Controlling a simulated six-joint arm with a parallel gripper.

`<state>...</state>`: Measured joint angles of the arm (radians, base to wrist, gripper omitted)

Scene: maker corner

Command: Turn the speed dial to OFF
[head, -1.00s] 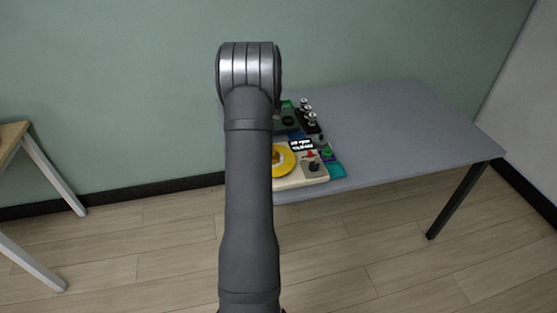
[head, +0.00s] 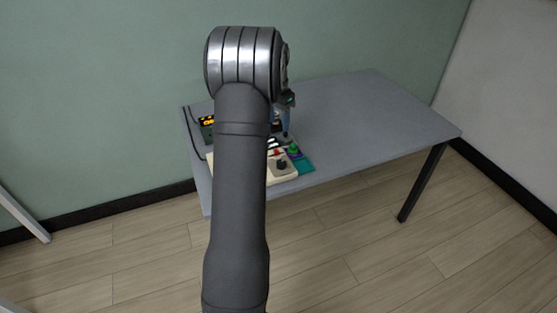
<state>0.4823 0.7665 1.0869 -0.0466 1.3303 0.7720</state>
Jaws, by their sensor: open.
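A green knob (head: 293,149) and a teal mat (head: 303,165) lie right of the device. A dark box with a yellow display (head: 207,122) stands at the left, with cables on the table's left edge. The right part of the table (head: 380,115) is clear.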

